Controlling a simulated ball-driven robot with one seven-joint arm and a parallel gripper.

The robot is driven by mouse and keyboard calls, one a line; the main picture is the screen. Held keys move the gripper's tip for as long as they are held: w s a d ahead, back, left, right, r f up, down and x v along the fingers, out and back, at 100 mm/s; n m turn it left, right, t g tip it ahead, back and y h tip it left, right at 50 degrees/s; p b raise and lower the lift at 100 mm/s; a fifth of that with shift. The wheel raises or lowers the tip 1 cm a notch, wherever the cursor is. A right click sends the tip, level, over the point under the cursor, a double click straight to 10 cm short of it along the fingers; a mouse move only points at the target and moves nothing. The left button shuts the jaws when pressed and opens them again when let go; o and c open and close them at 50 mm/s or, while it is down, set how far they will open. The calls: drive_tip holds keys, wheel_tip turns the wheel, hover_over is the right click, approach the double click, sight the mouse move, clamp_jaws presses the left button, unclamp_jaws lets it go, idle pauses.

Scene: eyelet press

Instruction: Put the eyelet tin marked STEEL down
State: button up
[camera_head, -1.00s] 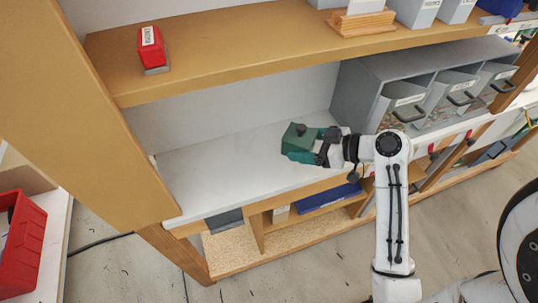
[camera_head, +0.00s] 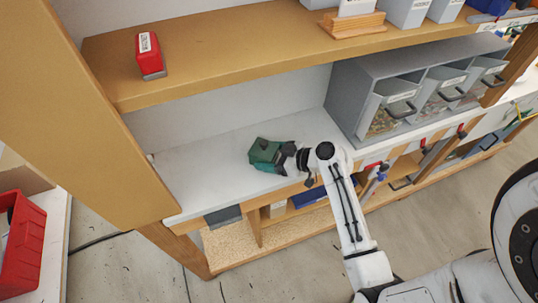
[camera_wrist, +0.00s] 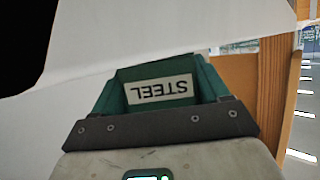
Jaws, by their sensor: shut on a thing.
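The green eyelet tin (camera_head: 264,150) is over the white shelf in the head view, at the end of my arm. In the wrist view the tin (camera_wrist: 160,78) shows a white label reading STEEL, upside down in the picture. My gripper (camera_head: 283,157) is shut on the tin; in the wrist view its dark jaw edge (camera_wrist: 163,127) lies across the tin's near side. The white shelf (camera_head: 195,175) is bare to the left of the tin. I cannot tell whether the tin's underside touches the shelf.
A grey unit with labelled drawers (camera_head: 345,100) stands on the shelf to the right. A red labelled object (camera_head: 149,55) sits on the wooden shelf above (camera_head: 210,65). Below are cubbies with a blue bin (camera_head: 309,197). A red bin (camera_head: 20,250) is at lower left.

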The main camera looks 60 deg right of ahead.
drive_tip(key=shift+f, duration=0.2)
drive_tip(key=o, duration=1.6)
drive_tip(key=shift+c, duration=0.2)
drive_tip(key=shift+r, duration=0.2)
drive_tip(key=b+v, duration=0.2)
drive_tip(key=v, duration=1)
drive_tip(key=shift+r, duration=0.15)
